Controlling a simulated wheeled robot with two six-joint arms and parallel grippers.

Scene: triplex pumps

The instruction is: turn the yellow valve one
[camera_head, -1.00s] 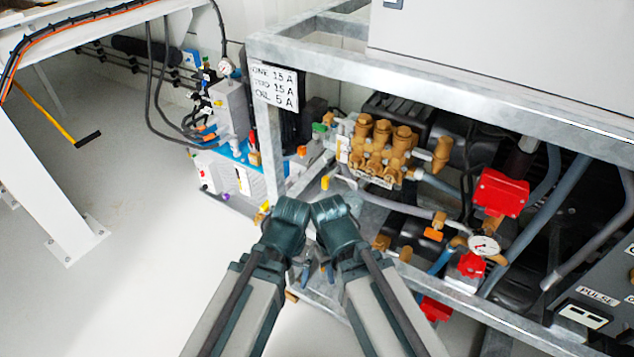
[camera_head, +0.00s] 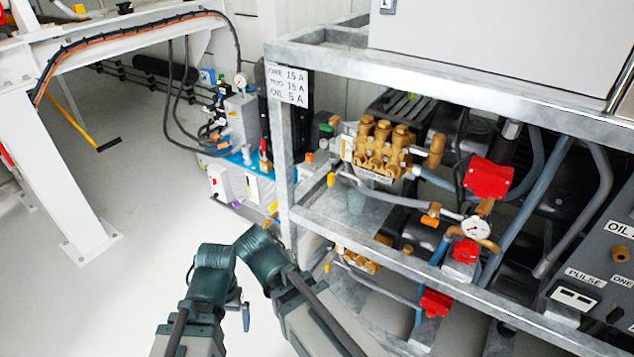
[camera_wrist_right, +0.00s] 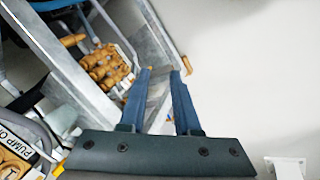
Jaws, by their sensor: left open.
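A small yellow valve handle (camera_head: 331,179) shows beside the upper brass pump (camera_head: 382,150), left of a grey hose. Another yellow handle (camera_head: 327,268) is lower, by the lower brass pump (camera_head: 358,260). I cannot tell which is valve one. My left gripper (camera_head: 244,314) shows only as a small blue piece beside its wrist, over the floor, apart from the handles. My right gripper is hidden in the head view. In the right wrist view its two blue fingers (camera_wrist_right: 162,74) are apart, with nothing clearly held. An orange-brown piece (camera_wrist_right: 187,65) shows beside their tips.
A galvanised frame (camera_head: 450,262) surrounds the pumps. Red boxes (camera_head: 489,178) and a gauge (camera_head: 475,230) are to the right. A blue-based unit (camera_head: 240,160) stands behind. White floor (camera_head: 150,180) is open at left.

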